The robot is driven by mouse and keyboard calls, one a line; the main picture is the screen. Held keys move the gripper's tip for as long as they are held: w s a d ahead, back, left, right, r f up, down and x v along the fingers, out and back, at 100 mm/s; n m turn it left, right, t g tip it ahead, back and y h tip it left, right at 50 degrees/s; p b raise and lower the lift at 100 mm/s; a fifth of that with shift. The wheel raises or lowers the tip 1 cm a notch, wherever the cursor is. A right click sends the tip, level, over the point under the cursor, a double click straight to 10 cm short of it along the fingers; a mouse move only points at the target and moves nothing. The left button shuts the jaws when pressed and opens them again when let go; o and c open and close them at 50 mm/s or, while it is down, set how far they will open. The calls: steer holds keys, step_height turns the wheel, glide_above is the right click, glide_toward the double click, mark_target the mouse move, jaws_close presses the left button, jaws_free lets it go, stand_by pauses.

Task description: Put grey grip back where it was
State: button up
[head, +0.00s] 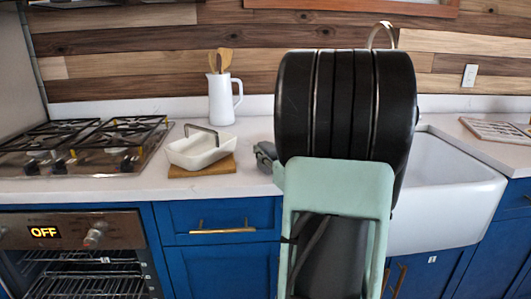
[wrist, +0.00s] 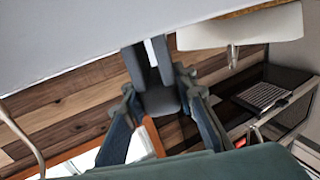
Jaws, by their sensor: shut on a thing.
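The grey grip (wrist: 163,101) is a dark grey piece with two prongs in the wrist view. My gripper (wrist: 158,84) is shut on it, with a finger on each side. Its prongs point towards the pale counter at the top of that view, and I cannot tell whether they touch it. In the head view my own arm hides most of the gripper. A dark grey piece (head: 265,154) shows just left of my arm, over the counter; I cannot tell if it is the grip or a gripper part.
A gas hob (head: 80,145) is at left, a white sink (head: 450,190) at right. The counter (head: 262,130) has some bare room.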

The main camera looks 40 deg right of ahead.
steer(key=shift+f, duration=0.2)
steer(key=o, duration=1.2)
steer(key=shift+c, duration=0.2)
steer(key=shift+r, duration=0.25)
steer(key=s+a+p, duration=0.1)
steer(key=s+a, duration=0.1)
steer(key=s, duration=1)
steer(key=shift+w, duration=0.1)
